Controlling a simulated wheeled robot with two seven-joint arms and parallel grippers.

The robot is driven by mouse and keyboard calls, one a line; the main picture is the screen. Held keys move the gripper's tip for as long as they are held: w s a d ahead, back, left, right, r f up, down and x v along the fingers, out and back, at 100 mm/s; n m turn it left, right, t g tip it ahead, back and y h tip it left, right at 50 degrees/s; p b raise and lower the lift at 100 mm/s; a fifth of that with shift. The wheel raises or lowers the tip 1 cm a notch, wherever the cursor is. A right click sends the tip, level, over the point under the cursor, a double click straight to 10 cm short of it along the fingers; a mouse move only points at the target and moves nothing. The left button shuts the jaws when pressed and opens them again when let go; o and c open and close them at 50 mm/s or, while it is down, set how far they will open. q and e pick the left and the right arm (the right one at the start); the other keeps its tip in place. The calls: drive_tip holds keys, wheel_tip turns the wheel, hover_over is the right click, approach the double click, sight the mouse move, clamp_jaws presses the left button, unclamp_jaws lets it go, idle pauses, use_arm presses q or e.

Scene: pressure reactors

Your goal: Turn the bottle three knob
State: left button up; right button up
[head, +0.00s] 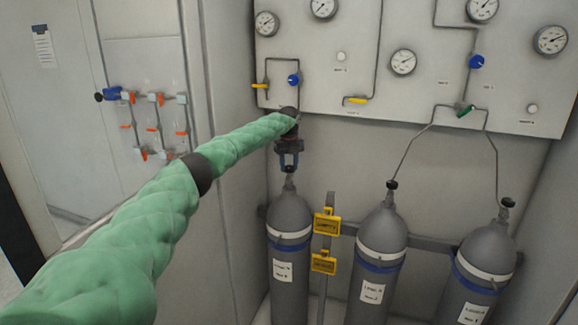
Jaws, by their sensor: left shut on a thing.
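Three grey gas bottles stand in a row, each with a white and a blue band and a small label too blurred to read surely. My left gripper (289,164) points down over the top of the leftmost bottle (289,215). Its fingers are shut on that bottle's knob, which they mostly hide. The middle bottle (381,232) and the right bottle (482,262) have black knobs in plain view, the middle knob (392,185) and the right knob (508,203). My right gripper is not in view.
A pale panel (440,95) with gauges, blue knobs and yellow and green levers hangs above the bottles. Thin pipes run down to the middle and right bottles. Yellow tags (326,224) hang on the rack between bottles. Small orange-handled valves (153,127) are at the left.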

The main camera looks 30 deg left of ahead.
use_arm(q)
drive_tip(key=n, duration=0.2)
drive_tip(key=shift+r+n, duration=0.2)
drive_tip(key=shift+n, duration=0.2)
drive_tip(key=n, duration=0.3)
drive_tip(key=shift+n, duration=0.3)
drive_tip(key=n, duration=0.2)
drive_tip(key=shift+n, duration=0.4)
drive_tip(key=n, duration=0.2)
drive_tip(key=shift+n+p, duration=0.3)
drive_tip(key=shift+w+n, duration=0.1)
drive_tip(key=shift+n, duration=1.6)
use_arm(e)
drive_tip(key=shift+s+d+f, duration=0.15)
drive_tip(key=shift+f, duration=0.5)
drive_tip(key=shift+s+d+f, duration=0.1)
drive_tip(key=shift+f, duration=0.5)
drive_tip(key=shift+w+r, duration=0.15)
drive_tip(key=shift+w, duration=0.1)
use_arm(q)
drive_tip(key=o, duration=0.8)
drive_tip(key=shift+o, duration=0.8)
drive_tip(key=shift+f, duration=0.1)
